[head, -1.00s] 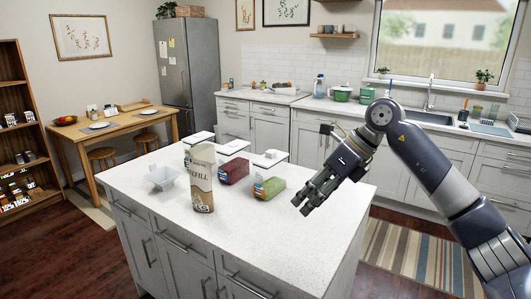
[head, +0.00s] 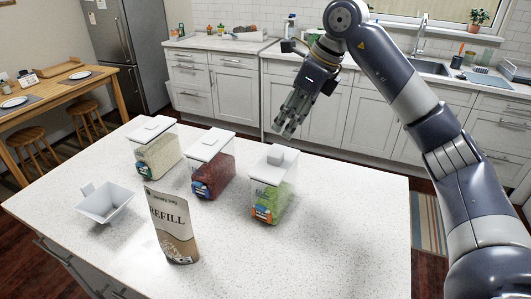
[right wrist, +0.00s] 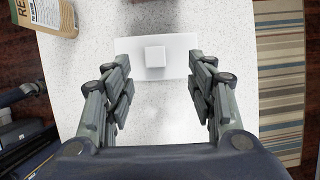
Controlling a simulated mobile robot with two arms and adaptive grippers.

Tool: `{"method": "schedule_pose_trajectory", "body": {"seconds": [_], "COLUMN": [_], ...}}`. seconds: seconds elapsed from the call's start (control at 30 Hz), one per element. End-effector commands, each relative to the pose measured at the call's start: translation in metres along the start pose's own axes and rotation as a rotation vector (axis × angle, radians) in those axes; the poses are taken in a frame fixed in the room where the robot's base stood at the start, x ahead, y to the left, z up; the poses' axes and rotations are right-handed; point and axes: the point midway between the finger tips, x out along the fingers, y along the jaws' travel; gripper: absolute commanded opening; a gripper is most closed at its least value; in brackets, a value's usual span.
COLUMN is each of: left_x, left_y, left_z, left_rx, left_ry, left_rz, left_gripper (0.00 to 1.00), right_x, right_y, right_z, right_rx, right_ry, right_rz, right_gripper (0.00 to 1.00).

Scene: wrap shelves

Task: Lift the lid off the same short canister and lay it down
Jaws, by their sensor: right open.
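Three clear canisters with white lids stand in a row on the white island: one with pale contents (head: 158,160), one with dark red contents (head: 213,178), and one with green contents (head: 268,203) at the right. Each has its lid on; the green one's lid (head: 275,165) carries a raised knob. My right gripper (head: 287,132) is open and empty, fingers downward, apparently above and behind the green canister. In the right wrist view a white lid (right wrist: 177,68) with a square knob lies between the spread fingers, untouched. My left gripper is not in view.
A refill pouch (head: 172,225) stands at the front of the island (head: 340,235). A white scoop-like dish (head: 105,203) sits at the left. The island top right of the green canister is clear. Kitchen counters run along the back.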

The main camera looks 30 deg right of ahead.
Motion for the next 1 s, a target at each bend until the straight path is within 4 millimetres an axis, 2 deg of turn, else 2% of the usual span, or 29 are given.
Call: {"method": "schedule_pose_trajectory", "body": {"seconds": [0.2,0.33,0.47,0.7,0.83,1.0], "left_x": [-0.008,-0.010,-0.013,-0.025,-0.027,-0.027], "left_y": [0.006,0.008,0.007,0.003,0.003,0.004], "left_z": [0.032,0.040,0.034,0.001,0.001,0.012], "left_rx": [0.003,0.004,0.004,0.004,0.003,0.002], "left_ry": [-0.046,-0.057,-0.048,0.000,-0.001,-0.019], "left_rz": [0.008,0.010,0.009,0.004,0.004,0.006], "left_gripper": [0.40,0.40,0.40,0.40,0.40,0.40], "right_x": [0.035,0.047,0.054,0.084,0.097,0.101], "right_y": [0.001,0.001,0.002,0.005,0.004,0.004], "right_z": [-0.001,-0.001,-0.002,-0.006,-0.006,-0.006], "right_rx": [0.000,-0.001,0.000,0.000,0.000,0.000], "right_ry": [0.004,0.002,0.003,0.004,0.002,0.001], "right_rz": [0.003,0.001,0.002,0.004,0.002,0.002], "right_gripper": [0.52,0.52,0.52,0.52,0.52,0.52]}}
